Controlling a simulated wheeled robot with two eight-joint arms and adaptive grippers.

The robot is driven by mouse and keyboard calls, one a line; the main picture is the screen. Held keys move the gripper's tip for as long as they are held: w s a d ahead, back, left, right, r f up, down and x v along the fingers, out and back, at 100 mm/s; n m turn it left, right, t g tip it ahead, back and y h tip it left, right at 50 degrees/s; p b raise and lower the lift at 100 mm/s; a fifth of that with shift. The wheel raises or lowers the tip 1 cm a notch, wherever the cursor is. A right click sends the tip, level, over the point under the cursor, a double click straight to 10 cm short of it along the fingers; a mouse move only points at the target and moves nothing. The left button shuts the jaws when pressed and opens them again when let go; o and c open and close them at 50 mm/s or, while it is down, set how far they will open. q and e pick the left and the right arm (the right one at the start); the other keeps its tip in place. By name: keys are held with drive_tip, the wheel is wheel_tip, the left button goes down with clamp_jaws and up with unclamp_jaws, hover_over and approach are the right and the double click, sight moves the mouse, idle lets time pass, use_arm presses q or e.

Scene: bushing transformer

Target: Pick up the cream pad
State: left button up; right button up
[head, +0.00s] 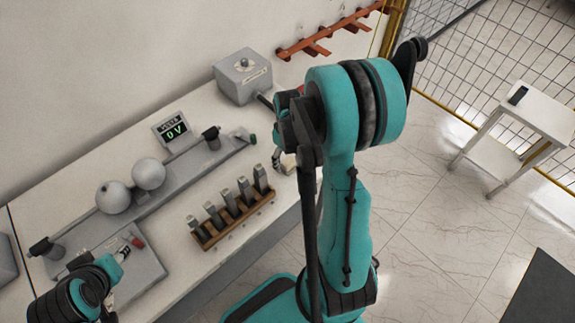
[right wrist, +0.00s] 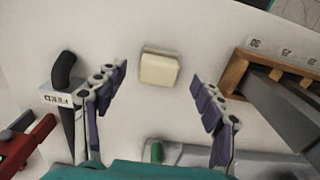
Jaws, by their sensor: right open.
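The cream pad (right wrist: 159,69) is a small block lying flat on the white worktop in the right wrist view. My right gripper (right wrist: 160,77) is open, with its purple-padded fingers apart on the left and right of the pad. The pad appears slightly beyond the fingertips, with clear gaps and no contact.
A wooden rack (head: 205,243) of metal blocks stands left of my right gripper; it also shows in the right wrist view (right wrist: 234,75). A grey dial box (head: 243,76) and a voltage display (head: 172,131) stand behind. A black-handled tool (right wrist: 66,95) lies left in the wrist view.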

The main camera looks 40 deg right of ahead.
wheel_tip(320, 180, down, 3)
drive_tip(key=shift+d+r, duration=0.1)
drive_tip(key=shift+d, duration=0.05)
drive_tip(key=c, duration=1.2)
drive_tip(key=shift+r, duration=0.1)
drive_tip(key=shift+r, duration=0.6)
wheel_tip(320, 180, up, 3)
drive_tip(key=shift+p, duration=0.5)
drive_tip(key=s+r, duration=0.2)
drive_tip(key=s, duration=0.1)
drive_tip(key=s+d+r+p, duration=0.1)
drive_tip(key=s+r, duration=0.1)
drive_tip(key=s, duration=0.2)
drive_tip(key=s+d+r+p, duration=0.1)
drive_tip(key=s+r, duration=0.1)
drive_tip(key=s, duration=0.2)
drive_tip(key=shift+s+r, duration=0.25)
drive_tip(key=shift+r, duration=0.1)
